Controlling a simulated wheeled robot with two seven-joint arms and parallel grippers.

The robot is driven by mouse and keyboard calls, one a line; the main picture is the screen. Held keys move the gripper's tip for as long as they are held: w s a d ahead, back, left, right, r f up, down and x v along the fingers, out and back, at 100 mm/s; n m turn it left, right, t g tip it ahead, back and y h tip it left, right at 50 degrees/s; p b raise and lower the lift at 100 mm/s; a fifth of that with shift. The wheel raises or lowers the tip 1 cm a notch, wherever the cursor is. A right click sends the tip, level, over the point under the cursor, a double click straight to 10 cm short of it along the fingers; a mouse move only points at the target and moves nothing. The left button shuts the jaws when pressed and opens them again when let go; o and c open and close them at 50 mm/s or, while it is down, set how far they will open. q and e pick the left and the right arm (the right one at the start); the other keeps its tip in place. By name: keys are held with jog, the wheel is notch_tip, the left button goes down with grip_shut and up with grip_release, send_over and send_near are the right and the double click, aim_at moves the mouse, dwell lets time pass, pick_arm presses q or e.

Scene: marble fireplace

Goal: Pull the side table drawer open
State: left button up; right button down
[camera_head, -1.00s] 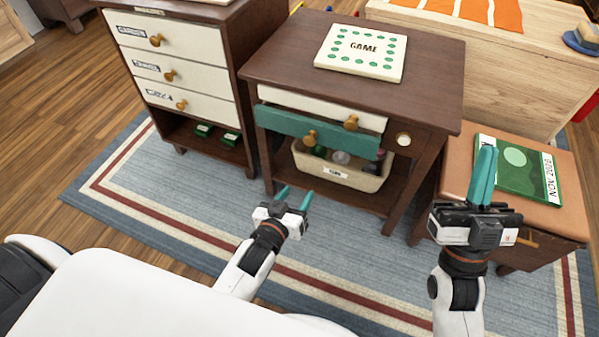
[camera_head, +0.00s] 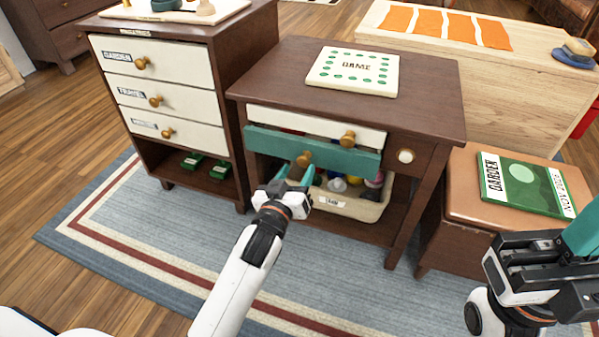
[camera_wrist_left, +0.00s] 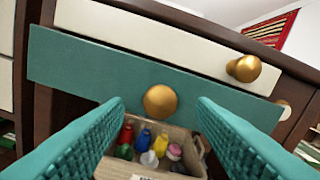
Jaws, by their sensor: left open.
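The dark brown side table (camera_head: 425,92) stands in the middle of the head view. It has a white upper drawer (camera_head: 290,118) and a teal drawer (camera_head: 270,143) below it, which sticks out a little. The teal drawer has a round gold knob (camera_head: 304,159). My left gripper (camera_head: 296,172) is open just in front of this knob. In the left wrist view the knob (camera_wrist_left: 160,101) shows between the two spread teal fingers, with no contact visible. My right gripper (camera_head: 584,230) is at the right edge, away from the table, partly cut off.
A bin (camera_head: 350,205) of several colourful items sits on the table's lower shelf. A game board (camera_head: 353,72) lies on top. A cabinet (camera_head: 205,140) with white drawers stands left. A brown stool (camera_head: 465,195) with a green book (camera_head: 520,182) stands right. Rug in front is clear.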

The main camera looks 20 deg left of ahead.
pick_arm(q)
jog(key=shift+w, duration=1.25)
grip_shut()
